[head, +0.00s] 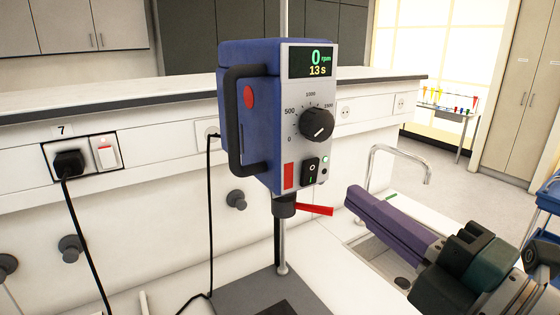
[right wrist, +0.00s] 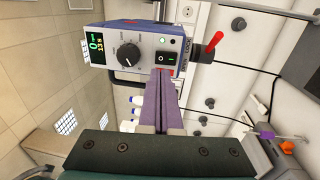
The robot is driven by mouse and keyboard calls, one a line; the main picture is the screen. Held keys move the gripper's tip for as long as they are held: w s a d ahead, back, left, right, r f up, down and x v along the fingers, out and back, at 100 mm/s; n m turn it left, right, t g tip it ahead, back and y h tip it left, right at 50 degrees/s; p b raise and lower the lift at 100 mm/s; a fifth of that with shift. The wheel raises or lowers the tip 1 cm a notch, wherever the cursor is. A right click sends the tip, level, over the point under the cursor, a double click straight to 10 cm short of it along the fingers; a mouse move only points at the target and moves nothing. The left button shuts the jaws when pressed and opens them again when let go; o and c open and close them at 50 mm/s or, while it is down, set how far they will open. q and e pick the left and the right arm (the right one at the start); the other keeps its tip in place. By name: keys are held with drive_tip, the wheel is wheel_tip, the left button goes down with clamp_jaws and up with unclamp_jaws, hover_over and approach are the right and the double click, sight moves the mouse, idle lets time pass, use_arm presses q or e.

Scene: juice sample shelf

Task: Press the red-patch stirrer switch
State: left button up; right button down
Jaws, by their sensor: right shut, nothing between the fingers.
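The blue stirrer (head: 250,120) hangs upright on a metal rod; its display (head: 314,62) reads 0 rpm and 13 s. Its black rocker switch (head: 310,171) sits low on the front, beside a red patch (head: 289,176). The switch (right wrist: 166,57) and a sliver of the patch also show in the right wrist view. My right gripper (head: 352,197) is shut and empty, with purple fingers. Its tips are to the right of and below the switch, apart from it in the head view. In the right wrist view the fingers (right wrist: 163,82) point at the patch and hide part of it. My left gripper is out of view.
A red lever (head: 317,210) sticks out below the stirrer, left of my right fingers. A curved tap (head: 400,150) stands behind them. A wall socket with a black plug (head: 67,163) and a rocker switch (head: 106,153) is at the left. A grey base plate (head: 245,297) lies below.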

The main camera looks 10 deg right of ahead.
sight(313, 167)
drive_tip(key=p+x, duration=0.1)
drive_tip(key=x, duration=0.3)
drive_tip(key=shift+w+a+r, duration=0.1)
drive_tip(key=shift+w+r, duration=0.1)
drive_tip(key=shift+w, duration=0.1)
drive_tip(key=shift+w+a+p, duration=0.3)
drive_tip(key=shift+w+p, duration=0.1)
drive_tip(key=shift+w, duration=0.3)
drive_tip(key=shift+f, duration=0.1)
